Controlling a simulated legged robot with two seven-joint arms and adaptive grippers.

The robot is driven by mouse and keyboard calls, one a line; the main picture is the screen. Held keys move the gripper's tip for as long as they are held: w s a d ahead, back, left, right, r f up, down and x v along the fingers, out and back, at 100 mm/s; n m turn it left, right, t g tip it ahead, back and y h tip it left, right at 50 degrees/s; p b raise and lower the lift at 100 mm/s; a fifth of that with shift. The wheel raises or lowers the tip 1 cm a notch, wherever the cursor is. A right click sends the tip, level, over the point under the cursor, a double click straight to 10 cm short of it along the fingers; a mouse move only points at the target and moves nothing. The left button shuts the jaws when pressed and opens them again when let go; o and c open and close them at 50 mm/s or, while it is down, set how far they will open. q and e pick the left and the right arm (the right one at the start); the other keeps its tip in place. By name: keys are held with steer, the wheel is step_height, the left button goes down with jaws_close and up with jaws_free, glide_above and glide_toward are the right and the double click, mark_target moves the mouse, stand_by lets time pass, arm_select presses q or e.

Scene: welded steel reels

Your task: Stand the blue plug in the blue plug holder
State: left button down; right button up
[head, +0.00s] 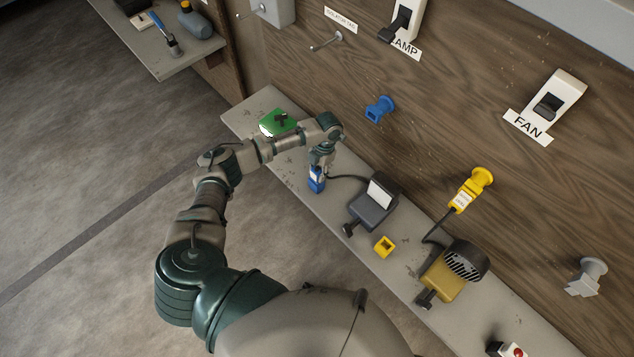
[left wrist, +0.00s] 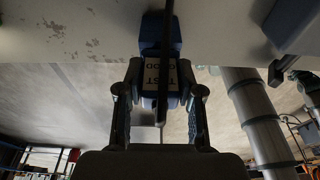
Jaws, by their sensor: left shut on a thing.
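The blue plug (head: 317,172), with a white label, hangs under my left gripper (head: 320,158) at the wall shelf's front edge in the head view. In the left wrist view, my left gripper (left wrist: 160,98) is shut on the blue plug (left wrist: 150,92), whose printed label faces the camera. A black cable runs across the plug's front. A darker blue part lies at the plug's far end, against the shelf; I cannot tell whether it is the blue plug holder or the plug itself. No separate blue plug holder shows. My right gripper is out of view.
A blue wall socket (head: 379,109) is up and right of the plug. A dark lamp (head: 375,205), a yellow holder (head: 385,246) and a yellow fan (head: 450,272) stand along the shelf (head: 335,222). A green box (head: 278,122) is behind my left forearm.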

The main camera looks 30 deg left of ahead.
arm_select(q)
steer(key=shift+f, duration=0.25)
steer(key=c, duration=0.7)
jaws_free()
steer(key=shift+o, duration=0.2)
steer(key=shift+r, duration=0.1)
step_height(320, 180, up, 9)
steer(key=p, duration=0.8)
